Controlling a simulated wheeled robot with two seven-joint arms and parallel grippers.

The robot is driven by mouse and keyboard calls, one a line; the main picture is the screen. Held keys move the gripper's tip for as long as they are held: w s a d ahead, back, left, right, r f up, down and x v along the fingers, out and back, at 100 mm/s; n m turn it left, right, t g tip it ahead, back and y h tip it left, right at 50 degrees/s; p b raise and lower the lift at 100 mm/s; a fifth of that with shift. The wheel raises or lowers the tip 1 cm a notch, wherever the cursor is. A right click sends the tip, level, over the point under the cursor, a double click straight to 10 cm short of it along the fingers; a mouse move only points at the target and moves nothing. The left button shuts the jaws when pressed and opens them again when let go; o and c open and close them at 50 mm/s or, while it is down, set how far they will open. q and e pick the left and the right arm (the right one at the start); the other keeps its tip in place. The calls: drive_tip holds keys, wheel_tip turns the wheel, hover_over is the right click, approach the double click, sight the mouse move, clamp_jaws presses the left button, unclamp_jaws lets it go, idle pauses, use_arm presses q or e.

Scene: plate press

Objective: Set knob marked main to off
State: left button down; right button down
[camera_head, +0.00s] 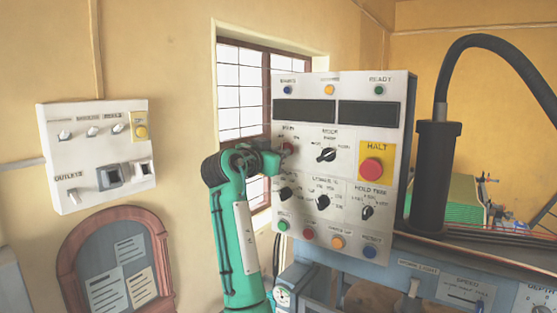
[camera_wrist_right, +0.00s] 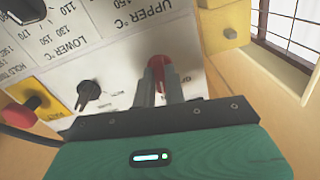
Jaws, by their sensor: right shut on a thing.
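The knob marked main (camera_head: 289,149) is a red knob at the upper left of the white control panel (camera_head: 310,90), under its small label. My right gripper (camera_head: 280,152) reaches it from the left and partly covers it in the head view. In the right wrist view the fingers of my right gripper (camera_wrist_right: 160,92) are shut on the red knob (camera_wrist_right: 158,66), one finger on each side. Which mark the knob points to is hidden by the fingers. My left gripper is not in view.
The black mode knob (camera_head: 326,154) sits close to the right of the main knob. The red halt button (camera_head: 372,168) is on a yellow plate further right. More black knobs (camera_head: 323,202) and several coloured buttons are below. A thick black hose (camera_head: 437,180) stands right of the panel.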

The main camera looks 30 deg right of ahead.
drive_tip(key=shift+r+n+b, duration=0.15)
drive_tip(key=shift+n+b, duration=0.5)
drive_tip(key=shift+n, duration=3.55)
drive_tip(key=c, duration=1.5)
unclamp_jaws()
drive_tip(key=shift+o, duration=0.2)
drive_tip(key=b+v, duration=0.7)
drive_tip(key=v, duration=0.7)
drive_tip(key=shift+d, duration=0.15)
